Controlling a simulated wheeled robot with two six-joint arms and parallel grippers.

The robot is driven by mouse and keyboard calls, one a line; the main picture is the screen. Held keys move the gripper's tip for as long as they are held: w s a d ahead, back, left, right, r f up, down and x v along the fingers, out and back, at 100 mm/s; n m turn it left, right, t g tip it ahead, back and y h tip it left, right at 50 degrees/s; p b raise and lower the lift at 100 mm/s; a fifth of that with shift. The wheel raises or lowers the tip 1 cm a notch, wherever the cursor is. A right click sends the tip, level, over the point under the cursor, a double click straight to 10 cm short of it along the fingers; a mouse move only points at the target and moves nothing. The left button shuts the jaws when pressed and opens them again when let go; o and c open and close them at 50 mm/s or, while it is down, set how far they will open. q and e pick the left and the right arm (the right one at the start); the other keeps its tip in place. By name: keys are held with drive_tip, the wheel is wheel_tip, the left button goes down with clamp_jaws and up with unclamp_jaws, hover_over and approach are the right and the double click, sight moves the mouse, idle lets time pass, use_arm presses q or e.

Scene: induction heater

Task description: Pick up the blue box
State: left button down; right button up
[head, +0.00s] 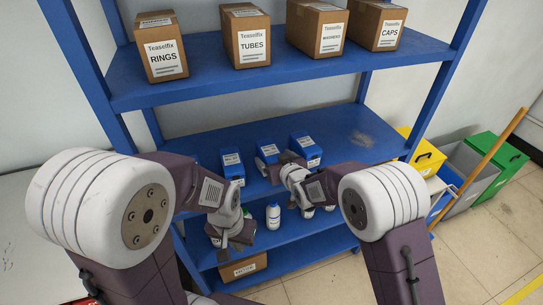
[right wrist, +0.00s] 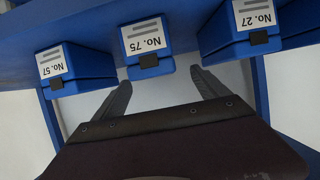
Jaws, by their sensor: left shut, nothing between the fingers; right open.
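Three blue boxes with white labels stand in a row on the middle shelf: a left one (head: 232,163), a middle one (head: 267,149) and a right one (head: 306,149). In the right wrist view they appear upside down, as No. 57 (right wrist: 78,71), No. 75 (right wrist: 147,50) and No. 27 (right wrist: 250,30). My right gripper (right wrist: 166,88) is open and empty, its two fingers pointing at the box No. 75, one to each side of its front. In the head view my right gripper (head: 277,164) partly covers the middle box. My left gripper (head: 225,238) is shut and empty, lower down by the lower shelf.
The blue rack's upper shelf (head: 240,82) holds several cardboard boxes. White bottles (head: 273,216) stand on the lower shelf, and a cardboard box (head: 243,267) is at the bottom. The middle shelf is bare at its right end (head: 362,138). Coloured bins (head: 495,160) stand at right.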

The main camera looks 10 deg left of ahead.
sight(272, 154)
drive_tip(key=shift+w+a+f, duration=0.15)
drive_tip(key=shift+w+f, duration=0.1)
drive_tip(key=shift+w, duration=0.4)
drive_tip(key=shift+w+a+f, duration=0.1)
drive_tip(key=shift+w+a, duration=0.05)
drive_tip(key=shift+w, duration=0.1)
drive_tip(key=p+x, duration=0.1)
drive_tip(key=x, duration=0.2)
drive_tip(key=shift+w+a+f+p, duration=0.1)
drive_tip(key=shift+w+a+p, duration=0.1)
drive_tip(key=shift+w+p, duration=0.15)
drive_tip(key=shift+w+a+f, duration=0.15)
drive_tip(key=shift+w+f, duration=0.1)
drive_tip(key=shift+w, duration=0.05)
drive_tip(key=shift+s+r, duration=0.1)
drive_tip(key=c, duration=0.8)
clamp_jaws()
wheel_tip(272, 154, up, 4)
drive_tip(key=shift+r+b, duration=0.15)
drive_tip(key=shift+b, duration=0.4)
drive_tip(key=w+d+r+b+v, duration=0.1)
drive_tip(key=r+v, duration=0.1)
drive_tip(key=v, duration=1.1)
drive_tip(key=shift+w+b, duration=0.2)
drive_tip(key=shift+b, duration=0.15)
